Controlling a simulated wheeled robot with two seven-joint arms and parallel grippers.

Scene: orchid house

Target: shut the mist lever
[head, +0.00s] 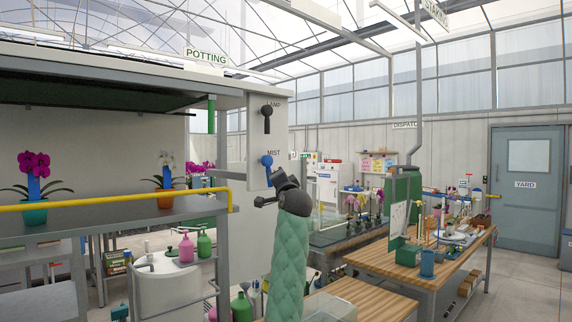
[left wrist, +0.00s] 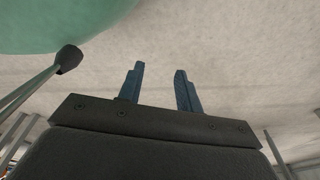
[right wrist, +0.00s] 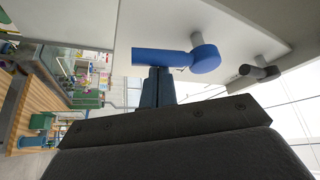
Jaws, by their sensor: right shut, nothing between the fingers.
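The blue mist lever (head: 267,161) is on the pale panel (head: 257,148) under the MIST label, and its handle hangs down from the round hub. In the right wrist view the lever's hub (right wrist: 205,58) is at right and its handle points left. My right gripper (right wrist: 157,78) is shut and empty, its fingertips right at the handle's side. I cannot tell whether they touch it. In the head view my dark right wrist partly hides the fingers. My left gripper (left wrist: 158,88) is open and empty in the left wrist view, over a pale surface, and is out of the head view.
The black LAMP lever (head: 267,117) is above the mist lever on the same panel. A shelf with a yellow rail (head: 110,201) and potted orchids (head: 34,186) stands at left. Wooden benches (head: 370,264) stand at right, with open floor beyond.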

